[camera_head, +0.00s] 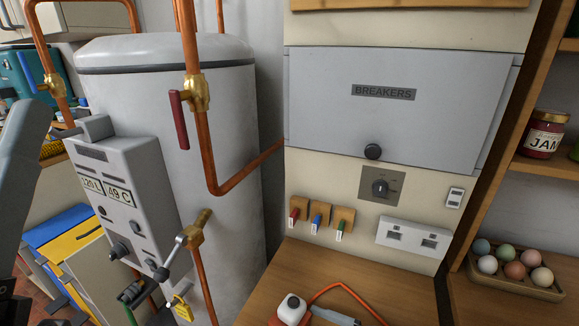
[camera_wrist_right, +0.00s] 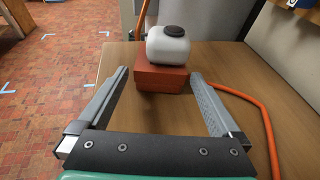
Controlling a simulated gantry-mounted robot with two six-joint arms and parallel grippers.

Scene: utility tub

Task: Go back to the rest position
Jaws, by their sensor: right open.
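My right gripper (camera_wrist_right: 158,78) is open in the right wrist view, with its two fingers spread apart and nothing between them. Just past the fingertips is a red-brown block (camera_wrist_right: 163,79) on the wooden surface, with a white bottle with a dark cap (camera_wrist_right: 167,45) on top of it. In the head view, the white bottle (camera_head: 292,309) shows at the bottom edge, with a grey finger of my right gripper beside it.
An orange hose (camera_wrist_right: 258,113) runs along the right of the wooden bench (camera_wrist_right: 205,150). Behind stand a grey tank (camera_head: 225,130) with copper pipes, a control box (camera_head: 150,180) and a breaker panel (camera_head: 400,120). At right are an egg tray (camera_head: 515,285) and a jam jar (camera_head: 545,135).

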